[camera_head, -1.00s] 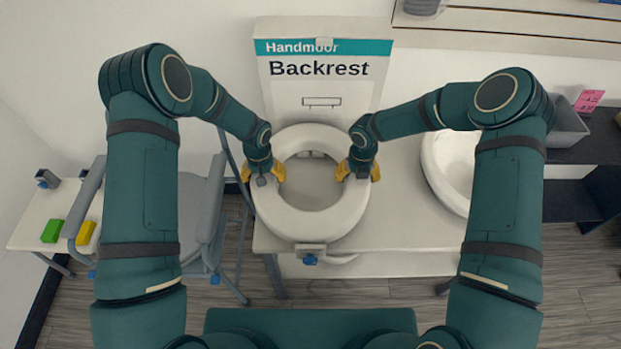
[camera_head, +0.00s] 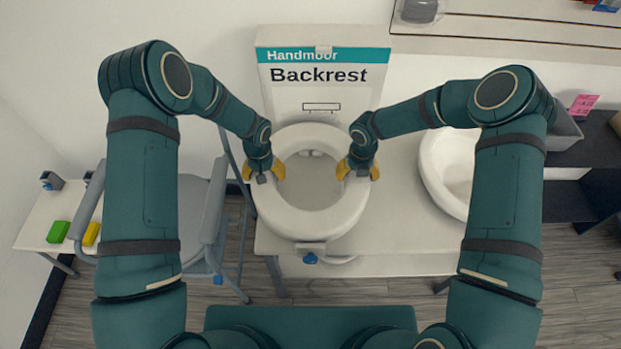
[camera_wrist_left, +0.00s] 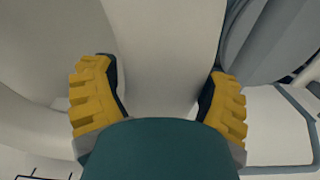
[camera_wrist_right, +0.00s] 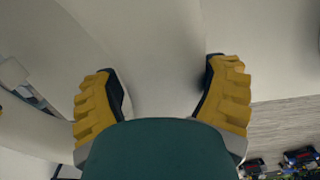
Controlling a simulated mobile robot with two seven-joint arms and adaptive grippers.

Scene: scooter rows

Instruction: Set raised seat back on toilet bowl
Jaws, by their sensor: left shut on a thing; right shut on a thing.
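The raised seat (camera_head: 312,222) is a thick white ring with a bracket and blue knob at its front. I cannot tell whether the seat rests fully on the bowl's rim. My left gripper (camera_head: 264,172) is shut on the ring's left side. The left wrist view shows its yellow fingers on both sides of the white ring (camera_wrist_left: 165,60). My right gripper (camera_head: 357,170) is shut on the ring's right side, with fingers on both sides of it in the right wrist view (camera_wrist_right: 160,70).
A white panel labelled Backrest (camera_head: 320,75) stands behind the bowl. A white basin (camera_head: 450,170) is on the right. A grey commode chair (camera_head: 205,215) stands on the left, beside a small table (camera_head: 40,225) with green and yellow blocks. Dark shelves (camera_head: 590,170) are far right.

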